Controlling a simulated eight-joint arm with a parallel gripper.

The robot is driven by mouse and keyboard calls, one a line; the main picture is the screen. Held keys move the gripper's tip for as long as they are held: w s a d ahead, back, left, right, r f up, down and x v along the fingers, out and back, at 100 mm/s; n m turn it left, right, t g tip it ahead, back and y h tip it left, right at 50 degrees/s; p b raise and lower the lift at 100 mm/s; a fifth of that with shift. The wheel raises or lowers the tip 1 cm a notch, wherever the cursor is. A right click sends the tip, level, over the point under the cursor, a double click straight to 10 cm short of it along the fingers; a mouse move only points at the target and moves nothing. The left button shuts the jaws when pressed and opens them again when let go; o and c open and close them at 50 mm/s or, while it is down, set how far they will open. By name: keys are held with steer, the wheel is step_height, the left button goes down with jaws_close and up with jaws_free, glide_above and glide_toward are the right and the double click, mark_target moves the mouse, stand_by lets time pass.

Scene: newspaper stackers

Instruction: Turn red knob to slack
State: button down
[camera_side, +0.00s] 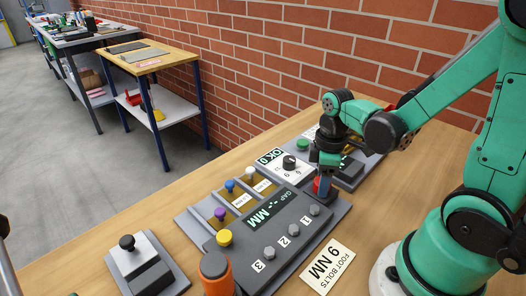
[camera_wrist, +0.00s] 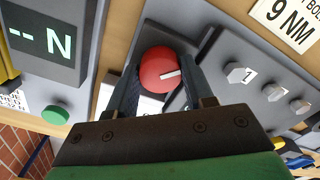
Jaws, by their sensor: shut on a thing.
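The red knob (camera_wrist: 158,70) is round with a white pointer line and sits on a grey panel. In the wrist view its line points to the right. My gripper (camera_wrist: 160,85) has one finger on each side of the knob and is shut on it. In the side view the knob (camera_side: 318,184) shows only as a small red patch, mostly hidden by my gripper (camera_side: 325,190). White labels beside the knob are partly covered by the fingers, and I cannot read a slack mark.
A grey panel with a "GAP -- MM" display (camera_side: 268,208) and several numbered bolts lies beside my gripper. A "FOOT BOLTS 9 NM" card (camera_side: 327,266), an orange-handled tool (camera_side: 216,275) and a black-knobbed box (camera_side: 146,265) are nearby. A brick wall (camera_side: 260,70) stands behind.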

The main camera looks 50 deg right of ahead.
steer(key=n, duration=0.4)
steer(key=shift+n, duration=0.4)
stand_by(0.4)
steer(key=shift+c, duration=1.7)
jaws_free()
steer(key=shift+r, duration=2.85)
